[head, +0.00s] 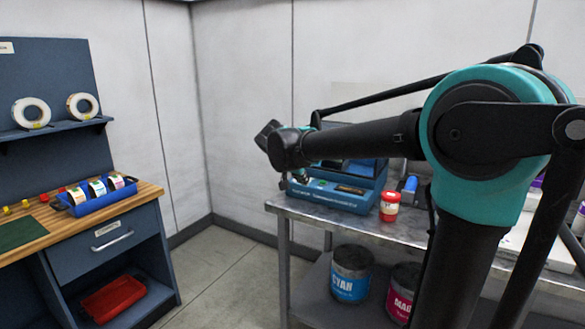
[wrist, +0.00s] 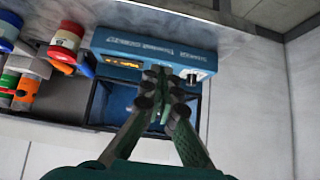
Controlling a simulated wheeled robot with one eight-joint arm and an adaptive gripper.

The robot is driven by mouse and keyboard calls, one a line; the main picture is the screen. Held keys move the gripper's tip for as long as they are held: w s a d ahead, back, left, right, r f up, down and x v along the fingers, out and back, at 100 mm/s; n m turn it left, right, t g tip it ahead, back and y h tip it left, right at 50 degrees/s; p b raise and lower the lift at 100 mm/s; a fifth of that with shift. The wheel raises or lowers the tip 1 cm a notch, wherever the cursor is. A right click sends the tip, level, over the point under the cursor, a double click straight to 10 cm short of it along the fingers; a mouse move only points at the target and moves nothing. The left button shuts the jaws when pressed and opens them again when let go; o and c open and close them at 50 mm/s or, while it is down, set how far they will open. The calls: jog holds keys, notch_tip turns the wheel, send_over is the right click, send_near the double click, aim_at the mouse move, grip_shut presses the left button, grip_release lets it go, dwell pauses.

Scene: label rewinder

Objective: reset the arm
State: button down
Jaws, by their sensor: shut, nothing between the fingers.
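My arm stretches from the right across the head view, its wrist end above the metal table. My gripper (wrist: 163,82) is shut with nothing between its fingers. In the wrist view its fingers point toward the blue machine (wrist: 120,45), and they overlap its front in the picture. I cannot tell how far apart they are. In the head view the blue machine (head: 345,198) sits on the metal table, partly hidden by my arm, and the gripper's fingers are mostly hidden behind the wrist.
A red jar (head: 389,207) stands right of the machine on the metal table (head: 310,212). Cyan (head: 351,275) and magenta (head: 402,290) cans stand on its lower shelf. At left, a workbench (head: 146,196) holds a blue tray (head: 98,200) of label rolls. Open floor (head: 215,270) lies between.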

jog(key=s+d+f+n+g+y, duration=0.1)
jog(key=s+d+f+n, duration=0.1)
jog(key=s+d+f, duration=0.3)
jog(key=s+d+f+n+g+y, duration=0.1)
jog(key=s+d+f, duration=0.4)
jog(key=s+f, duration=0.7)
jog(key=s+d+f+n+g+y, duration=0.1)
jog(key=s+d+f+n+y, duration=0.1)
jog(key=s+d+f, duration=0.3)
jog(key=s+f, duration=0.4)
jog(key=s, duration=0.2)
jog(key=shift+d+n+g, duration=0.25)
jog(key=shift+n+g, duration=0.05)
jog(key=shift+n, duration=0.1)
dwell(4.8)
